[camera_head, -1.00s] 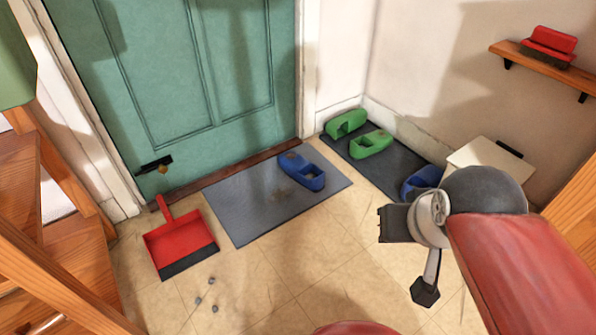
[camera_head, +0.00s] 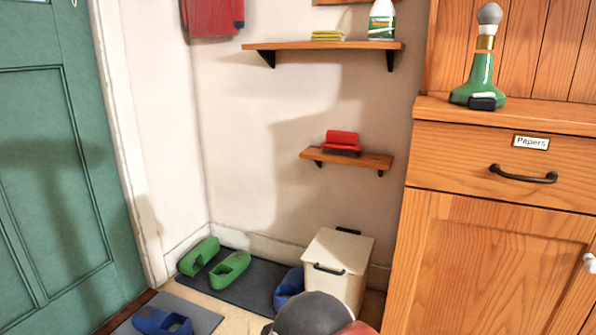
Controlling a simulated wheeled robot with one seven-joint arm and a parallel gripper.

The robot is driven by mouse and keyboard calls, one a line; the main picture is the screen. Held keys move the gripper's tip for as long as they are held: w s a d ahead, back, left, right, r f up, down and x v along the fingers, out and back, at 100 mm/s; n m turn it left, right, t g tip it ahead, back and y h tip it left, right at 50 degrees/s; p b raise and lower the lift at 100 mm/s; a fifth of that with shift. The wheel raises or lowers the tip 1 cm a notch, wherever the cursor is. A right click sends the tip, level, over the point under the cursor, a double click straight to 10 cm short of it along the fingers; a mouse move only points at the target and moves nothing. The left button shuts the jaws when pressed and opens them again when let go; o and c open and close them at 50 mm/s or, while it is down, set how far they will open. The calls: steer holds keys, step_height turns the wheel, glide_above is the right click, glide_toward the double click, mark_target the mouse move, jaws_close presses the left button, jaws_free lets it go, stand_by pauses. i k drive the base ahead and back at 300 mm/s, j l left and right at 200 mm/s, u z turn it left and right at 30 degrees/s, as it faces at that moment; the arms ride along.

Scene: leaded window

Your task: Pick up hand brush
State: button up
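The hand brush (camera_head: 343,138) has a red top and a dark underside. It lies on the lower small wooden shelf (camera_head: 373,160) on the back wall, right of the picture's middle. Nothing covers it. Only a grey rounded part and a bit of red of my own arm show at the bottom edge, below and in front of the shelf. My gripper is out of the picture, so its fingers are hidden.
A white lidded bin (camera_head: 338,258) stands below the shelf. A wooden cabinet (camera_head: 490,255) is close on the right. An upper shelf (camera_head: 315,46) holds a bottle (camera_head: 382,20) and yellow cloths (camera_head: 328,36). Green clogs (camera_head: 230,270) sit on a dark mat (camera_head: 250,287).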

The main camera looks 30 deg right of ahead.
mark_target(336, 140)
steer(key=i+z, duration=0.1)
steer(key=z, duration=0.3)
steer(key=i+z, duration=0.1)
steer(key=z, duration=0.35)
steer(key=i+z, duration=0.1)
steer(key=z, duration=0.3)
